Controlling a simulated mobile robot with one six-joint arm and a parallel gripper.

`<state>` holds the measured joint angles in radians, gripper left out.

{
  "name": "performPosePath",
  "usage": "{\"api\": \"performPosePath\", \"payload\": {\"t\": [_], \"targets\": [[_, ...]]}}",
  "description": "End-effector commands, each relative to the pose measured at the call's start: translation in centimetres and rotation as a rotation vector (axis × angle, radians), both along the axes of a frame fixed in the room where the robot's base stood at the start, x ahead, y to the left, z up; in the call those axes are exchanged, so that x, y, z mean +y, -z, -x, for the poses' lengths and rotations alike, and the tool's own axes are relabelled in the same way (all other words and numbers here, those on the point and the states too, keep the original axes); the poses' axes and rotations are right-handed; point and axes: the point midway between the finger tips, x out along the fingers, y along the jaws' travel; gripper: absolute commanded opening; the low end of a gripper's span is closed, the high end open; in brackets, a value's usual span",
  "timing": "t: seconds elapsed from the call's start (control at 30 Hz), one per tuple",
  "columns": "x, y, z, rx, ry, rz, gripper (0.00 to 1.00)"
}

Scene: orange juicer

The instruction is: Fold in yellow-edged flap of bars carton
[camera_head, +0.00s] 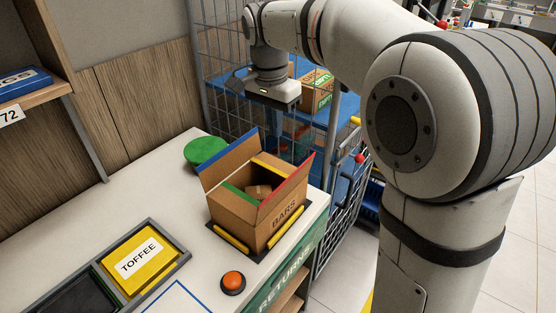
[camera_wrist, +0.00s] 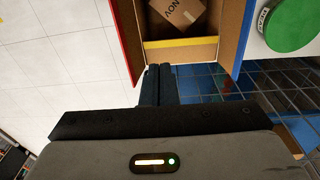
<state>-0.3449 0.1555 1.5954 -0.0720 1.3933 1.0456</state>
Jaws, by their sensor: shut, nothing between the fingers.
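The brown bars carton (camera_head: 243,222) stands on the white counter with its top open. Its blue-edged flap (camera_head: 230,155) and red-edged flap (camera_head: 288,188) stand up, while the green-edged flap (camera_head: 238,194) lies inward. The yellow-edged flap (camera_head: 271,170) is on the far side; in the wrist view its yellow edge (camera_wrist: 180,43) appears tilted partly in over the opening. A small brown box (camera_wrist: 178,13) lies inside. My gripper (camera_wrist: 158,69) is shut and empty, its tips beside the outer side of the yellow-edged flap; contact cannot be told. My gripper's body shows above the far side in the head view (camera_head: 274,92).
A green round object (camera_head: 205,150) sits behind the carton. A red button (camera_head: 233,281) and a tray with a yellow toffee box (camera_head: 147,262) are in front. A wire cage cart (camera_head: 215,60) with blue shelves and a carton (camera_head: 316,92) stands beyond the counter.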

Motion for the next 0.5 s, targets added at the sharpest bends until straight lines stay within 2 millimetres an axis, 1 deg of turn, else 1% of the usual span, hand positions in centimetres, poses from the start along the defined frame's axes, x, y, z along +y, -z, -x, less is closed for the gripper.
{"api": "performPosePath", "payload": {"t": [0.03,0.1,0.2,0.37,0.47,0.5], "targets": [[-0.9,0.4,-1.4,0.040,0.011,-0.034,0.00],[-1.6,0.3,-2.7,0.087,0.005,-0.083,0.00],[-2.4,-0.1,-3.8,0.127,-0.007,-0.139,0.00],[-2.8,0.2,-4.3,0.150,-0.021,-0.170,0.00],[-2.6,1.4,-4.1,0.153,-0.021,-0.169,0.00],[-2.5,2.1,-3.9,0.153,-0.021,-0.169,0.00]]}}
